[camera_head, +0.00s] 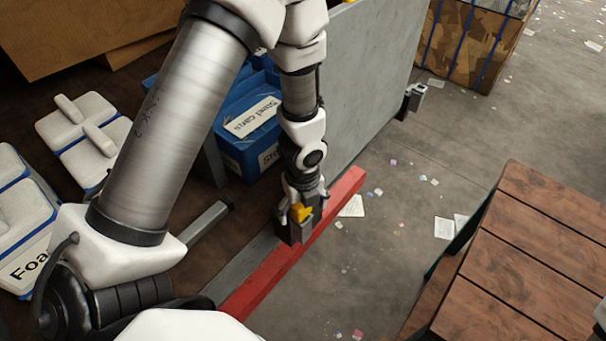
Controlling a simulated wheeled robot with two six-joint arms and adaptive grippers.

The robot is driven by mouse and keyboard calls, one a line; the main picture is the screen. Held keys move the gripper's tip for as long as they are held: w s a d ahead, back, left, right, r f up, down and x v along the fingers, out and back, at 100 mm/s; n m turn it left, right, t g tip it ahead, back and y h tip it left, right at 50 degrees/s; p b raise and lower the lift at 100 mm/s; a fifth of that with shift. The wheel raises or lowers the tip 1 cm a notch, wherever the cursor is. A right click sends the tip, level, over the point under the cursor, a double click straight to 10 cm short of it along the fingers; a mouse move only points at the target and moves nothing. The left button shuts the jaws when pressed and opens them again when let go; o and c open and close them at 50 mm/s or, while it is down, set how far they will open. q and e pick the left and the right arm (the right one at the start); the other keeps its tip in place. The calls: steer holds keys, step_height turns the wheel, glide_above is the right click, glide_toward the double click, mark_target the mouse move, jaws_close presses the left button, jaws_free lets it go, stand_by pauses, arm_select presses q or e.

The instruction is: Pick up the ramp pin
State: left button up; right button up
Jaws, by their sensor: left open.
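A small yellow piece (300,212), which looks like the ramp pin, shows at the end of my left arm, above the red beam. My left gripper (302,222) points down at it, with dark fingers close around or beside it. The gripper is open; I cannot tell whether a finger touches the yellow piece. The lower part of the piece is hidden by the fingers and dark parts there.
A red beam (262,285) runs diagonally beneath the gripper. Behind stand a grey panel (372,75) and blue bins (238,155) with labels. White foam blocks (75,118) lie at left. A wooden-topped table (530,270) is at right; littered floor lies between.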

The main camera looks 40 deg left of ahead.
arm_select(q)
steer(key=shift+f, duration=0.4)
steer(key=shift+s+a+f, duration=0.1)
steer(key=shift+s+a, duration=0.05)
steer(key=shift+s, duration=0.1)
steer(key=shift+c, duration=1)
steer(key=c, duration=1.2)
steer(key=shift+c, duration=0.2)
